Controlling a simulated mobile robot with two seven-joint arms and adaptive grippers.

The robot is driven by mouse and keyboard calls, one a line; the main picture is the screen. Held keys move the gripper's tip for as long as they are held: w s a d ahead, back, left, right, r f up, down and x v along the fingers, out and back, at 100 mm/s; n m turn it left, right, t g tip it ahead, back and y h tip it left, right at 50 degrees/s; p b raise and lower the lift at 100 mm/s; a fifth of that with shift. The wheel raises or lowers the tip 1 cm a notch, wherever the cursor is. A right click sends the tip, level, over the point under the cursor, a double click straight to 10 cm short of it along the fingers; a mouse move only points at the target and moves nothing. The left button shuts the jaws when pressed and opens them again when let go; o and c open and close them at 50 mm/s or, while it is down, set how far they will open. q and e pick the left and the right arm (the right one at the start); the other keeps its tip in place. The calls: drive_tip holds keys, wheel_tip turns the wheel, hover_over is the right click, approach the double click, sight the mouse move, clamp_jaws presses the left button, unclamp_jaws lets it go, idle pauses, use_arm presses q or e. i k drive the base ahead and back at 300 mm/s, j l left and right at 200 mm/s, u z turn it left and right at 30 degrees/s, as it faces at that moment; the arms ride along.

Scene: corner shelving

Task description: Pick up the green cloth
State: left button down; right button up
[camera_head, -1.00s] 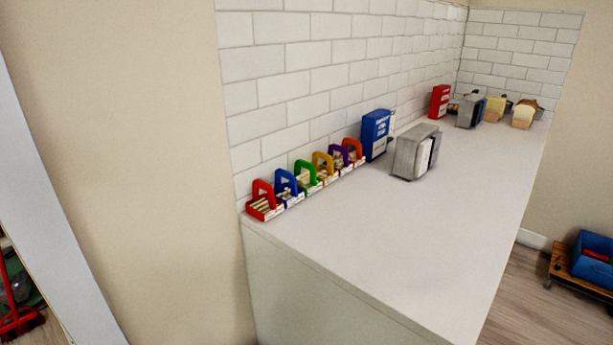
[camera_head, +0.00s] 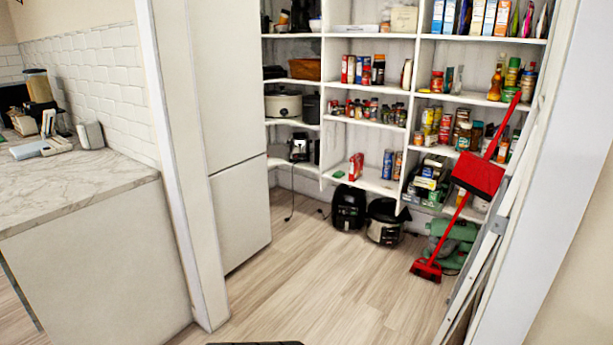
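I cannot make out a green cloth in the head view. A green bulky item (camera_head: 458,238) sits on the floor at the foot of the right-hand shelves, partly behind a red broom; it looks more like an appliance than a cloth. Neither of my grippers is in view.
A pantry with white shelves (camera_head: 370,124) holds jars, boxes and appliances. A red broom and dustpan (camera_head: 478,175) lean at its right. Black appliances (camera_head: 385,222) stand on the floor. A marble-topped counter (camera_head: 80,180) is at left. The wooden floor (camera_head: 300,290) in front is clear.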

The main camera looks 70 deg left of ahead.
sight(338, 174)
drive_tip(key=u, duration=2.2)
drive_tip(key=i+u, duration=0.2)
drive_tip(key=i, duration=3.05)
